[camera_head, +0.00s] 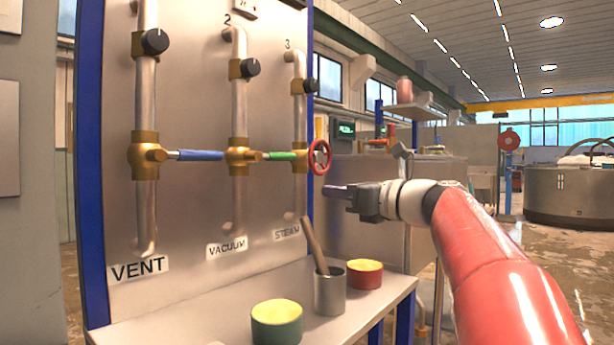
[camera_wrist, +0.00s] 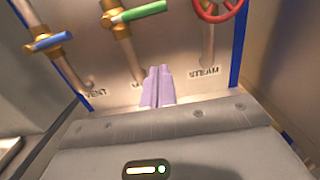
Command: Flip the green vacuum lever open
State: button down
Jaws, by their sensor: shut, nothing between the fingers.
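The green lever (camera_head: 281,156) lies horizontal on the brass valve of the middle pipe, above the VACUUM label (camera_head: 227,248). It points right from the valve (camera_head: 242,155). In the wrist view the green lever (camera_wrist: 137,12) is near the top edge, up and left of my fingers. My gripper (camera_head: 328,190) is right of the lever, below the red wheel (camera_head: 320,157) and apart from the panel as far as I can tell. In the wrist view my fingers (camera_wrist: 158,86) are together and empty, pointing at the panel.
A blue lever (camera_head: 200,155) sits horizontal on the VENT pipe valve. Below the panel, a shelf (camera_head: 372,319) holds a green-sided container (camera_head: 277,323), a metal cup (camera_head: 330,293) with a wooden handle and a red container (camera_head: 364,275). Space before the panel above the shelf looks free.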

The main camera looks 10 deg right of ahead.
aim_at(281, 157)
jog(key=w+a+r+p, duration=0.3)
jog(key=w+a, duration=0.3)
jog(key=w, duration=0.2)
jog(key=shift+w+r, duration=0.25)
jog(key=shift+r, duration=0.4)
jog(key=shift+s+a+r, duration=0.1)
jog(key=shift+r+n, duration=0.1)
jog(key=shift+n, duration=0.2)
